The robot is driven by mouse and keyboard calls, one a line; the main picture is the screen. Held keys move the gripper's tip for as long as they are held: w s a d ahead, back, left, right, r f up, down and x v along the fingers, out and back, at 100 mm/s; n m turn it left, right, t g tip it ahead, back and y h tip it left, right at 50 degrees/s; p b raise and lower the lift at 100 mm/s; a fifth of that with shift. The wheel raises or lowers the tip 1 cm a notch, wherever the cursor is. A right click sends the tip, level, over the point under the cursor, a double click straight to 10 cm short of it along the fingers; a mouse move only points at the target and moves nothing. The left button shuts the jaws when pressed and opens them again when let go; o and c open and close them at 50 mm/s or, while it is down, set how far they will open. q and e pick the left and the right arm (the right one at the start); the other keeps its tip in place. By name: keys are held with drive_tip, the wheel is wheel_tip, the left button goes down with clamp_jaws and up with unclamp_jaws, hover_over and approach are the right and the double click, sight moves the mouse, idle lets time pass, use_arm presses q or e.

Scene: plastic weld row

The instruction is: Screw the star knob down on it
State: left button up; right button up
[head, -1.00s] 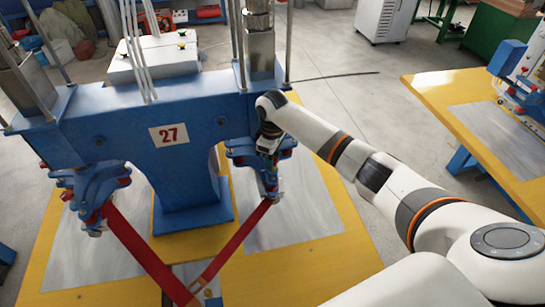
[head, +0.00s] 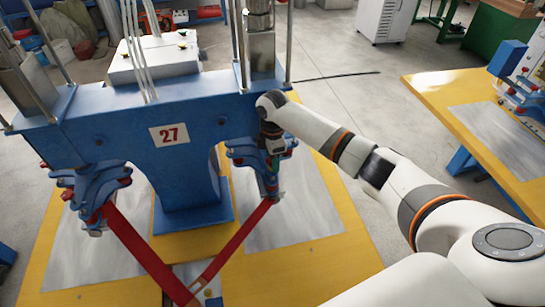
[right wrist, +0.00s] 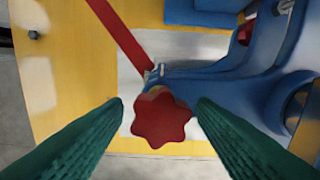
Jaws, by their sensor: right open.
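A red star knob (right wrist: 161,118) shows in the right wrist view, seen from above, at the end of the blue clamp head (right wrist: 225,88). My right gripper (right wrist: 160,104) is open, its two green fingers on either side of the knob with a visible gap to each. In the head view my right gripper (head: 272,150) is at the machine's right-hand blue head (head: 250,157), and I cannot make out the knob there. Whether the knob is seated on a thread is hidden. My left gripper is not in view.
The blue press (head: 120,135) marked 27 stands on a yellow table (head: 310,258). Red straps (head: 235,243) run from both heads to the front. Another yellow table (head: 440,88) stands at the right.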

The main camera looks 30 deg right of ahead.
drive_tip(key=n, duration=0.6)
drive_tip(key=shift+n, duration=0.4)
drive_tip(key=n+b, duration=0.1)
drive_tip(key=n, duration=0.3)
drive_tip(key=shift+f+n, duration=0.1)
drive_tip(key=shift+n, duration=0.3)
drive_tip(key=n, duration=0.3)
